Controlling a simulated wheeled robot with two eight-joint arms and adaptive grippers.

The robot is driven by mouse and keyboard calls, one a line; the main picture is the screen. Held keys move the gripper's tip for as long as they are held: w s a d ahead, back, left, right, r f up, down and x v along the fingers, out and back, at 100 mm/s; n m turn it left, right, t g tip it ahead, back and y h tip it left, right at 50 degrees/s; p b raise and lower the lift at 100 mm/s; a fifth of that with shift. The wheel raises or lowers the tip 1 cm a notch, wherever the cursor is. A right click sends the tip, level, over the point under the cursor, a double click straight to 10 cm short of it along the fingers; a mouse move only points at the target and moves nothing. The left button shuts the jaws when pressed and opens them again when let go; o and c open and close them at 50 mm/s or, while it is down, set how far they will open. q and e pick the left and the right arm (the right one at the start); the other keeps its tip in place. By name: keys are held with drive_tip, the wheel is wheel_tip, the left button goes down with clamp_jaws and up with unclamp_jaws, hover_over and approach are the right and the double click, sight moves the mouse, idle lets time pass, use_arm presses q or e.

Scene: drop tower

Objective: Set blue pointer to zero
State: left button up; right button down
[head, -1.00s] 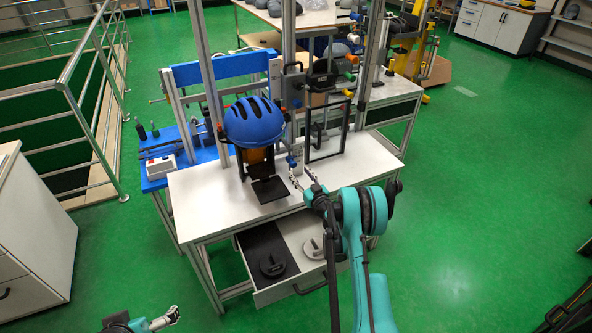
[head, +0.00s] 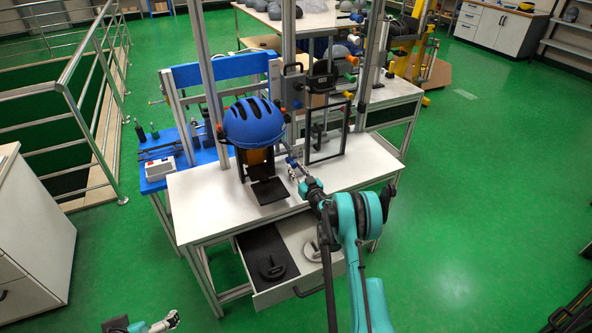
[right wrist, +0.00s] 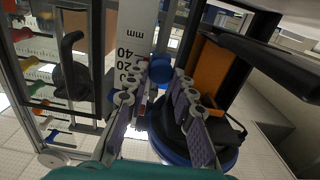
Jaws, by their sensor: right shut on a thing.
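The blue pointer (right wrist: 162,70) is a small round blue piece beside a white upright scale (right wrist: 135,40) marked in mm, with 20 and 40 readable. It sits low on the scale, but its exact reading is hidden by the fingers. My right gripper (right wrist: 160,88) is shut on the blue pointer. In the head view, my right gripper (head: 294,168) is at the tower, just right of the helmet stand. My left gripper (head: 168,320) is far away at the bottom left, and its jaw gap is too small to judge.
A blue helmet (head: 253,122) sits on its stand left of my right gripper. A black frame (head: 309,140) stands to its right. Below the white table (head: 205,205), an open drawer (head: 279,293) holds dark and light round pieces.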

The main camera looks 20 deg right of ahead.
wheel_tip(320, 180, up, 4)
drive_tip(key=shift+w+d+f+p, duration=0.1)
drive_tip(key=shift+f+p, duration=0.05)
drive_tip(key=shift+p, duration=0.45)
drive_tip(key=c, duration=1.3)
unclamp_jaws()
drive_tip(key=shift+o, duration=0.2)
drive_tip(key=s, duration=1.2)
drive_tip(key=shift+d, duration=0.15)
